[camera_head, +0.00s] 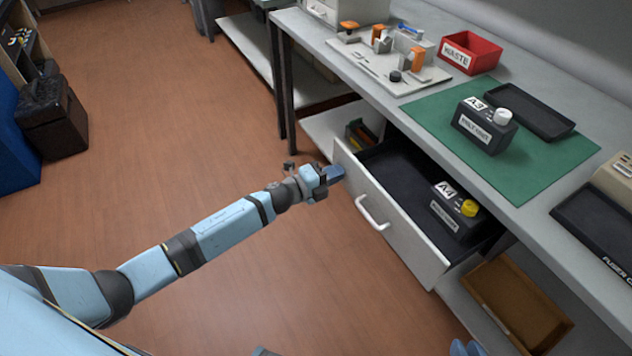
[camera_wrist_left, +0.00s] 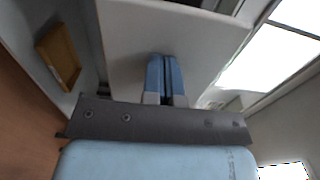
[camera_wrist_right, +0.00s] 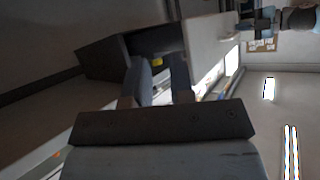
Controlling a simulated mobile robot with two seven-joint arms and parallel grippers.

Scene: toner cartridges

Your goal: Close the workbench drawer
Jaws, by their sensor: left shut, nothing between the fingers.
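The workbench drawer (camera_head: 390,222) is pulled out, with a white front and a bar handle (camera_head: 372,213). In it lies a black toner cartridge labelled A4 (camera_head: 445,215) with a yellow cap. My left gripper (camera_head: 336,173) is shut and empty at the far left end of the drawer front. In the left wrist view its fingers (camera_wrist_left: 165,78) point at the white front panel (camera_wrist_left: 190,40); contact cannot be told. My right gripper (camera_head: 466,348) shows only its blue tips at the bottom edge. In the right wrist view its fingers (camera_wrist_right: 160,82) are apart, with the drawer (camera_wrist_right: 160,38) beyond.
The workbench top (camera_head: 405,120) holds a green mat (camera_head: 530,160) with a cartridge labelled A3 (camera_head: 484,124) and a black tray (camera_head: 530,110). A red waste bin (camera_head: 470,52) stands behind. A brown tray (camera_head: 517,305) sits on the lower shelf. The floor before the drawer is clear.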

